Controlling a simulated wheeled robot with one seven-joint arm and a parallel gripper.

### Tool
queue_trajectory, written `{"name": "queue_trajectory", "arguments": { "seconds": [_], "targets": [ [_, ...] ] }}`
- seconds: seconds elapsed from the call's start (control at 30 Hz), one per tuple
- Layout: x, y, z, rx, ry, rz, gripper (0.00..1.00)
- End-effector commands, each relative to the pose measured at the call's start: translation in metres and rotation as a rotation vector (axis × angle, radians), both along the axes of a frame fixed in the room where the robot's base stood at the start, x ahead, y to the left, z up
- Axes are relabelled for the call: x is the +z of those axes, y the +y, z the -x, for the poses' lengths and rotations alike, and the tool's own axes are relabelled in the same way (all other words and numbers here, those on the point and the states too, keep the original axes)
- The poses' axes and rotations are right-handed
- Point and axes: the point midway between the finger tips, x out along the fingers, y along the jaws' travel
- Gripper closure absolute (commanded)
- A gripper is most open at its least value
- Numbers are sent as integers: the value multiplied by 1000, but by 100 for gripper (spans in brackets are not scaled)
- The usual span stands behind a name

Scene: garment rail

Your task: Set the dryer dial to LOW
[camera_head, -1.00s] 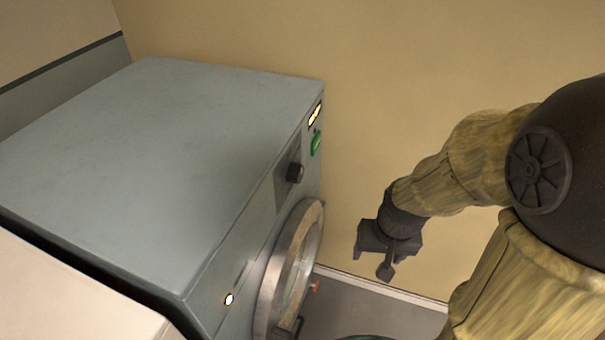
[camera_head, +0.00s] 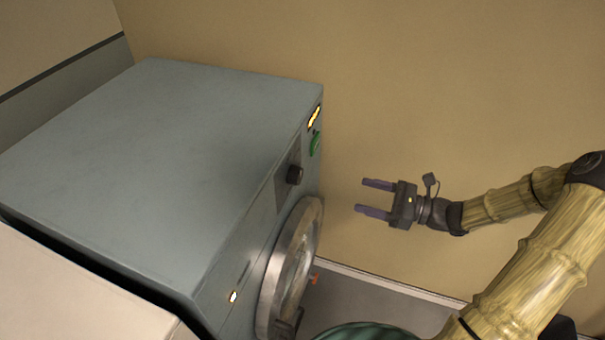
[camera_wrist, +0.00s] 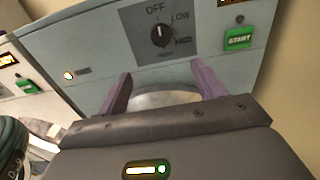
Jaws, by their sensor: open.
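The dryer (camera_head: 170,150) is a grey-blue machine on the left. Its black dial (camera_head: 295,174) sits on a dark panel on the front. In the wrist view the dial (camera_wrist: 160,36) has the labels OFF, LOW and MED around it, plus a lower one too small to read. Its white mark appears to point up toward OFF. My gripper (camera_head: 365,197) is open and empty, fingers toward the dryer front, to the right of the dial and apart from it. In the wrist view my gripper (camera_wrist: 163,75) has its fingers below the dial, one on either side.
A green START button (camera_head: 315,143) and lit display (camera_head: 315,116) are beyond the dial. The round dryer door (camera_head: 291,268) is below it. A pale machine (camera_head: 70,295) stands at lower left. Free air lies between my gripper and the dryer front; the tan wall (camera_head: 450,90) is behind.

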Motion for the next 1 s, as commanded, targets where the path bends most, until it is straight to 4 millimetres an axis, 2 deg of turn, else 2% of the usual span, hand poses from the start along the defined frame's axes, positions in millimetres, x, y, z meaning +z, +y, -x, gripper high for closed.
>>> {"name": "queue_trajectory", "arguments": {
  "seconds": [0.3,0.47,0.63,1.0],
  "targets": [
    [1,-1,-2,-9,0,-11,32],
    [2,5,-4,-6,1,-11,32],
    [2,25,-10,-4,3,-12,32],
    [3,86,-32,-5,4,-11,32]
  ]
}}
